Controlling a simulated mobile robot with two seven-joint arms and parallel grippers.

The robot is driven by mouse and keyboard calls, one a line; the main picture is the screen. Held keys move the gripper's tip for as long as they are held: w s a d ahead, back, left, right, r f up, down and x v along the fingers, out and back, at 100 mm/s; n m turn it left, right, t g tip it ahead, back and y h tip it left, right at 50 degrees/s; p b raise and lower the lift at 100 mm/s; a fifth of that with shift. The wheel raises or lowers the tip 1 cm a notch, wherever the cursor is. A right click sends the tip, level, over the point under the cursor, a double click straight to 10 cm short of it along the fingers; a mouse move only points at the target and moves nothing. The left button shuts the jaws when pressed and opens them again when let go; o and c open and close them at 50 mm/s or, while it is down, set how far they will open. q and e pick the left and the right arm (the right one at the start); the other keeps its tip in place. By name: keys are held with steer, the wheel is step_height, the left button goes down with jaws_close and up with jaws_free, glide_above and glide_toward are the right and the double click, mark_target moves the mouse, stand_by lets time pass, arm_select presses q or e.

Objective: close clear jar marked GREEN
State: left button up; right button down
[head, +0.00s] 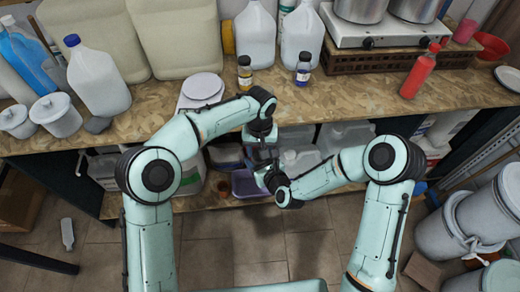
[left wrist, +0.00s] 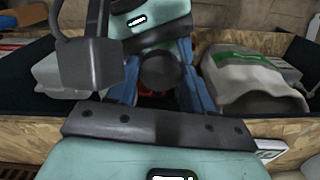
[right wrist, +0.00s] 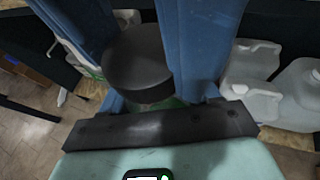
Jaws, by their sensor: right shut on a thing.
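In the head view my left gripper (head: 262,150) and my right gripper (head: 266,177) meet in front of the workbench's front edge. In the right wrist view a black round lid (right wrist: 138,62) sits between my right gripper's blue fingers (right wrist: 150,60), which are shut on it. A little green shows beneath it. In the left wrist view a dark round thing (left wrist: 160,72) shows between the blue fingers (left wrist: 160,90), with part of my other gripper beyond. Whether the left fingers grip it is unclear. No GREEN marking is readable; the jar itself is hidden.
The wooden workbench (head: 150,122) holds a yellow-labelled bottle (head: 244,76), a purple-labelled bottle (head: 303,70), a white scale (head: 203,88) and a red bottle (head: 419,74). A purple tub (head: 245,183) and pale jugs stand on the shelf below. Grey drums (head: 450,225) stand at right.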

arm_select(q)
steer(key=shift+o, duration=1.2)
steer(key=shift+r, duration=2.3)
steer(key=shift+c, duration=0.3)
steer(key=shift+d+r+n, duration=0.15)
steer(key=shift+r+n, duration=0.4)
steer(key=shift+n, duration=0.65)
steer(key=r+n, duration=0.1)
steer(key=n, duration=0.1)
steer(key=r+n, duration=0.1)
steer(key=n, duration=0.1)
steer(key=shift+a+r, duration=0.15)
steer(key=shift+a, duration=0.05)
steer(key=shift+f, duration=4.05)
